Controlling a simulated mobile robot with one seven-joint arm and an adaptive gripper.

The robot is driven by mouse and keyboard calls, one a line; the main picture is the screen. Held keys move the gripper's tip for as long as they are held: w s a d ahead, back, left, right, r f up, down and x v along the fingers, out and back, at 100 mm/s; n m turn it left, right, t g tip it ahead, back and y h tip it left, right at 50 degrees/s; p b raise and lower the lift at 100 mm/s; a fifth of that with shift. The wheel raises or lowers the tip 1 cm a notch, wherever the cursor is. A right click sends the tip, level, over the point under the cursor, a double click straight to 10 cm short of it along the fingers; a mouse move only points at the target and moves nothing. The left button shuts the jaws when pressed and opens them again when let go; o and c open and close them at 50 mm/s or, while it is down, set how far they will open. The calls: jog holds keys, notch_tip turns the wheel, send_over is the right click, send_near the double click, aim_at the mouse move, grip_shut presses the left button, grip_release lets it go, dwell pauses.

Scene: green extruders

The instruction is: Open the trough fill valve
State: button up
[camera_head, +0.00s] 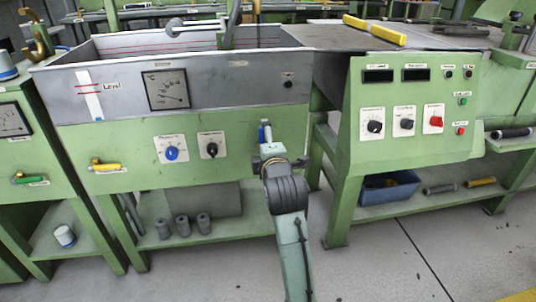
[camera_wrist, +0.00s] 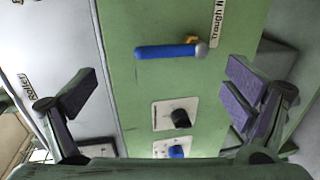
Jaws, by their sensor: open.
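A valve with a blue lever handle (camera_wrist: 165,51) and a grey hub sits on the green panel in the wrist view. Its label starts with "Trough" (camera_wrist: 216,22); the rest is cut off. The lever points left from its hub there. In the head view the blue handle (camera_head: 267,132) shows upright, just above my gripper (camera_head: 272,153), which partly covers the valve. In the wrist view my gripper (camera_wrist: 160,92) is open and empty. Its fingers are on either side of the picture, with the lever between and beyond them, apparently untouched.
A black knob (camera_wrist: 180,118) and a blue knob (camera_wrist: 176,151) stand near the lever. The grey trough (camera_head: 215,93) is above the panel. A yellow-handled valve (camera_head: 106,166) is at left, and a control box (camera_head: 440,125) at right.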

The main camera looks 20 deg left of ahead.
jog(key=shift+f+v, duration=0.2)
jog(key=shift+v, duration=0.8)
jog(key=shift+f+v, duration=0.2)
jog(key=shift+v, duration=0.8)
jog(key=shift+s, duration=0.1)
